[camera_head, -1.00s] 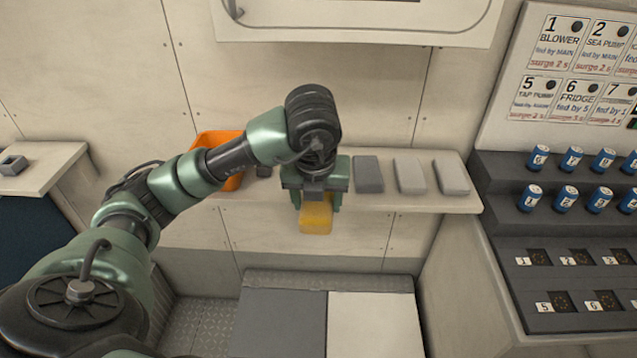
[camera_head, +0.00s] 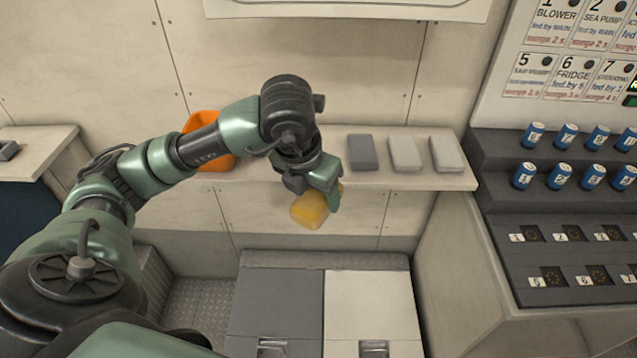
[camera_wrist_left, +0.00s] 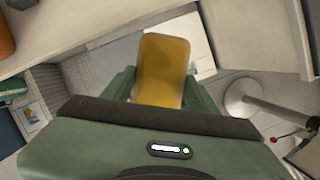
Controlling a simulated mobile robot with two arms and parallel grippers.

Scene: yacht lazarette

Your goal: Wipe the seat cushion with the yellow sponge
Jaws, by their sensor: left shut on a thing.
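My left gripper (camera_head: 318,196) is shut on the yellow sponge (camera_head: 310,208) and holds it in the air in front of the shelf edge, tilted. In the left wrist view the sponge (camera_wrist_left: 162,68) sits between the two green fingers. Below it is a low bench with a dark grey panel (camera_head: 278,298) on the left and a white panel (camera_head: 368,305) on the right, each with a latch at its front. I cannot tell for sure which part is the seat cushion. The sponge is apart from the bench. My right gripper is not in view.
The shelf (camera_head: 300,178) holds an orange bin (camera_head: 207,140), a dark grey block (camera_head: 362,153) and two lighter blocks. At right stands a stepped console (camera_head: 560,225) with several blue cylinders. The air above the bench is clear.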

